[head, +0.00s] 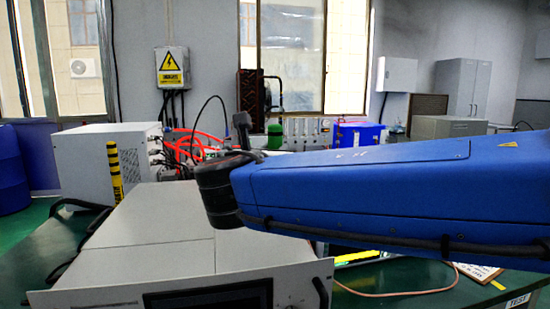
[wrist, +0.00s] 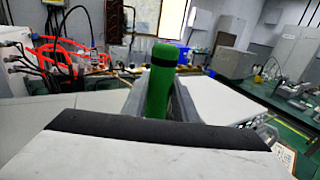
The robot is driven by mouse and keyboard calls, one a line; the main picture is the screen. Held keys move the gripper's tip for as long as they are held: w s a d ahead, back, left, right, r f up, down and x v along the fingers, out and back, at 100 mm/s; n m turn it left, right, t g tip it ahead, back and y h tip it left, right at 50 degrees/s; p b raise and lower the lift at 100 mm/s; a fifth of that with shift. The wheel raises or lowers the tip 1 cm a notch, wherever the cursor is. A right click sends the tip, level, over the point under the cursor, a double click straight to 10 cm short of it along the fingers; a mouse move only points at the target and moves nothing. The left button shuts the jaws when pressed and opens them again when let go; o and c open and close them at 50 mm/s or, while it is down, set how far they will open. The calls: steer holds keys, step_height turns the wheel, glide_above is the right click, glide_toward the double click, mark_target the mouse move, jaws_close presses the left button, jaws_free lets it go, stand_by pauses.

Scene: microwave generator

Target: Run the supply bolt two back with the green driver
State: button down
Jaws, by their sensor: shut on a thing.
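The green driver (wrist: 161,82), a green cylinder with a black band near its top, stands upright between the grey fingers of my gripper (wrist: 157,92) in the wrist view. The gripper is shut on it. The driver's lower end is hidden behind the white and black wrist housing. In the head view my blue arm reaches in from the right and largely hides the gripper. A green cylinder (head: 274,137) shows just above the arm there; I cannot tell whether it is the held driver. I cannot make out supply bolt two in either view.
A grey-white cabinet (head: 105,160) with red cables (head: 190,145) stands at the left back. A yellow-black striped post (head: 115,175) is beside it. A flat-topped grey unit (head: 150,225) with a dark display fills the front. A blue box (head: 358,136) stands behind the arm.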

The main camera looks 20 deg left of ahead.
mark_target(275, 125)
steer(key=shift+r, duration=2.95)
steer(key=shift+s, duration=0.1)
